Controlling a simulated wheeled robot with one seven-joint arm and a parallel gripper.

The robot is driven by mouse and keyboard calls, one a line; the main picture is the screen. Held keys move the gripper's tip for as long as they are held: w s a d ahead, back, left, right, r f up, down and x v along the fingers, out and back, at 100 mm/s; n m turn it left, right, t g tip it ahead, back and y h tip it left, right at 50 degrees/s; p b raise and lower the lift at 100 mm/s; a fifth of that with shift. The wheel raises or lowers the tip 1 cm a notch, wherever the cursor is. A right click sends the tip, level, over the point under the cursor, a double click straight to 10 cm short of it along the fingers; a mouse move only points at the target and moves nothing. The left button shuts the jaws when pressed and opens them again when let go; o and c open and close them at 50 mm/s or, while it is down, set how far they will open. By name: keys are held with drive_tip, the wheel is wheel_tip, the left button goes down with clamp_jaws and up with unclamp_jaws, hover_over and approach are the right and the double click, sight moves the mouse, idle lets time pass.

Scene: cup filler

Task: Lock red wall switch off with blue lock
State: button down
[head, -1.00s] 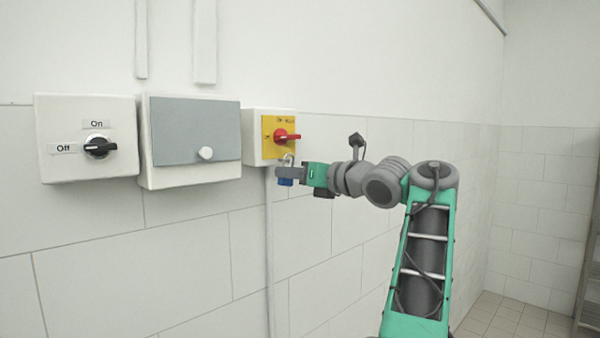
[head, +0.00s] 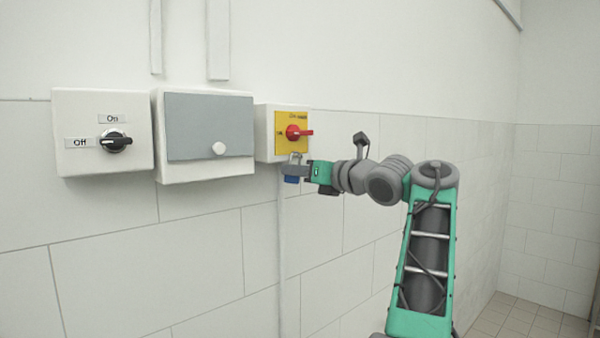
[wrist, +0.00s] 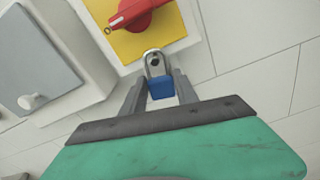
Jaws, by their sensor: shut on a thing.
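The red switch (head: 293,132) sits on a yellow plate (head: 291,146) on a small white box on the wall. Its handle points sideways to the right in the head view. The red switch (wrist: 133,13) and yellow plate (wrist: 160,38) also show at the top of the wrist view. My gripper (head: 291,172) is shut on the blue lock (head: 291,180), just below the switch box. In the wrist view the blue lock (wrist: 161,88) is between my fingers, its silver shackle (wrist: 154,63) pointing up toward the yellow plate's lower edge. I cannot tell whether the shackle touches the plate.
A white box with a grey cover (head: 210,125) and a round white knob is left of the switch box. Further left is a box with a black knob (head: 116,140) and On and Off labels. The tiled wall to the right is bare.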

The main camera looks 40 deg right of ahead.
drive_tip(key=c, duration=0.9)
unclamp_jaws()
drive_tip(key=shift+o, duration=0.2)
drive_tip(key=shift+s, duration=0.1)
